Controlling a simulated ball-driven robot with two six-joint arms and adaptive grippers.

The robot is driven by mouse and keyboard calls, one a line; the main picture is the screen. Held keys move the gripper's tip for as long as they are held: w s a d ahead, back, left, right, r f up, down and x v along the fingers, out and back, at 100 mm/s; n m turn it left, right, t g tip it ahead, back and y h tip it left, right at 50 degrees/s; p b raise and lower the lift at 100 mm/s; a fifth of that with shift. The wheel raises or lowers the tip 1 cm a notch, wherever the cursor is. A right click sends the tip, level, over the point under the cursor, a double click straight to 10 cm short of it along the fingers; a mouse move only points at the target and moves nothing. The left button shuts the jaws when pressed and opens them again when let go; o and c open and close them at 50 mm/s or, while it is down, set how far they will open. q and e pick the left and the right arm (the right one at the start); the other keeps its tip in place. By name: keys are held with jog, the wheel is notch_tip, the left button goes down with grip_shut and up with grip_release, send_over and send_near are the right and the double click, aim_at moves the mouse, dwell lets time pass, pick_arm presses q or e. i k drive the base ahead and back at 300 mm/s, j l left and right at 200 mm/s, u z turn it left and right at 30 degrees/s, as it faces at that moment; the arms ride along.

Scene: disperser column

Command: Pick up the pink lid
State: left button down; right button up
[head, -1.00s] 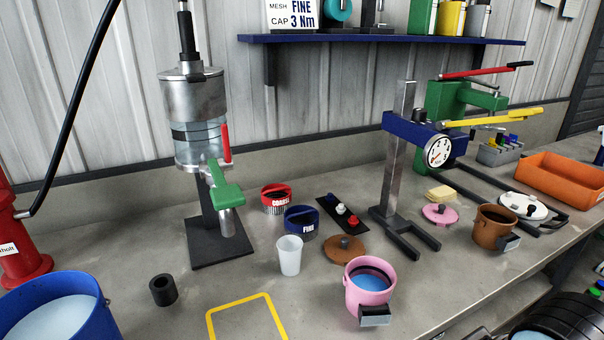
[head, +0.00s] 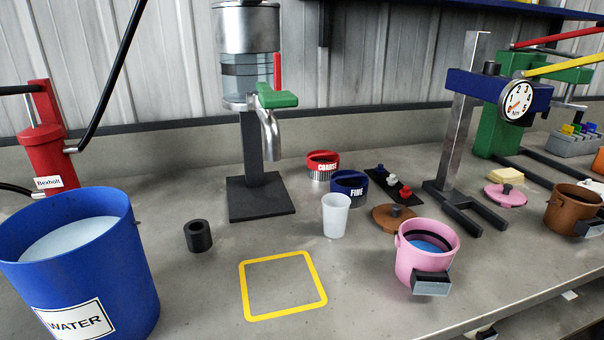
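Neither of my grippers shows in the head view.
A gauge stand (head: 463,130) rises left of the pink lid. A pale yellow block (head: 507,174) lies behind the lid. A white cup (head: 335,215), blue FINE ring (head: 348,190) and red COARSE ring (head: 322,166) stand mid-bench. A blue WATER bucket (head: 75,265) fills the left; the yellow square (head: 282,285) is empty.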

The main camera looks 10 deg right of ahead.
aim_at(508, 196)
jog(key=z, duration=1.5)
jog(key=i+l+u, duration=0.15)
jog(key=u, duration=0.15)
jog(key=i+l+u, duration=0.15)
jog(key=u, duration=0.15)
